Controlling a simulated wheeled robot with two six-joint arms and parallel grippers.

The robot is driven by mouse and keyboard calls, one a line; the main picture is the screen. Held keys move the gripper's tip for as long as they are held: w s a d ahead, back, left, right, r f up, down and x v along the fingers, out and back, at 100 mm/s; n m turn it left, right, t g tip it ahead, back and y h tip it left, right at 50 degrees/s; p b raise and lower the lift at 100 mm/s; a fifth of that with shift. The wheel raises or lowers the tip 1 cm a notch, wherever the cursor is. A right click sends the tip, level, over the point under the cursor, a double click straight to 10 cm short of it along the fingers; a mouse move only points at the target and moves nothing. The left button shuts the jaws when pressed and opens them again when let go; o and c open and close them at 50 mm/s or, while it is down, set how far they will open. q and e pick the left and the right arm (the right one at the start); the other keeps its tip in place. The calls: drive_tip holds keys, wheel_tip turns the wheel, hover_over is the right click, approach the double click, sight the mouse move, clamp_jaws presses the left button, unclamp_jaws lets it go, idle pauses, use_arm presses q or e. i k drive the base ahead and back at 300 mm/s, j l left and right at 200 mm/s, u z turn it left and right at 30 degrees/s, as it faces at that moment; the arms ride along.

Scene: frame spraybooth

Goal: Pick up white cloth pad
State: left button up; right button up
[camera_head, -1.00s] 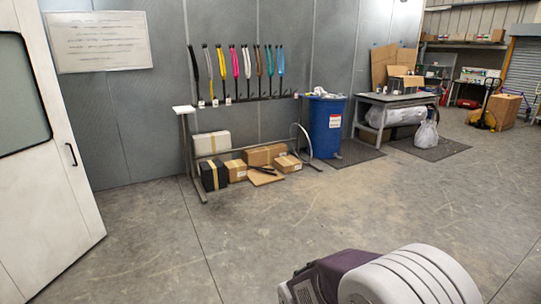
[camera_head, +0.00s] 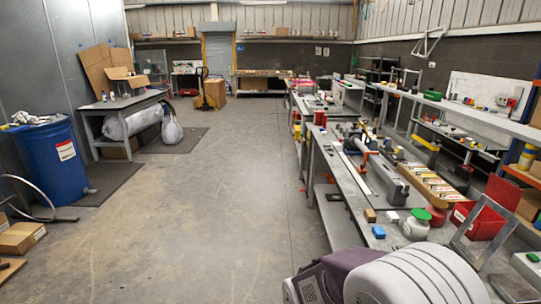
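I cannot pick out a white cloth pad for certain. A small white block-like item (camera_head: 391,216) lies on the near end of the long workbench (camera_head: 345,190) at right, too small to identify. Crumpled whitish material (camera_head: 32,118) lies on top of the blue barrel (camera_head: 50,160) at left; I cannot tell whether it is cloth. Neither of my grippers shows in the head view.
Near the small white item are a tan block (camera_head: 369,215), a blue block (camera_head: 378,232) and a green-lidded jar (camera_head: 416,224). A grey table (camera_head: 125,103) stands beyond the barrel. Cardboard boxes (camera_head: 20,237) lie at left. The middle floor is clear.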

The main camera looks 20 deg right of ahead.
sight(393, 218)
drive_tip(key=i+l+z, duration=0.1)
drive_tip(key=i+z, duration=0.2)
drive_tip(key=z, duration=0.15)
drive_tip(key=i+z, duration=0.25)
drive_tip(key=z, duration=0.2)
drive_tip(key=i+j+z, duration=0.1)
drive_tip(key=i+z, duration=0.2)
drive_tip(key=z, duration=0.15)
drive_tip(key=i+j+z, duration=0.2)
drive_tip(key=z, duration=0.25)
drive_tip(key=i+j+z, duration=0.3)
drive_tip(key=z, duration=0.15)
drive_tip(key=i+j+z, duration=0.15)
drive_tip(key=j+z, duration=0.25)
drive_tip(key=i+j+z, duration=0.15)
drive_tip(key=j+z, duration=0.6)
drive_tip(key=z, duration=0.15)
drive_tip(key=i, duration=0.05)
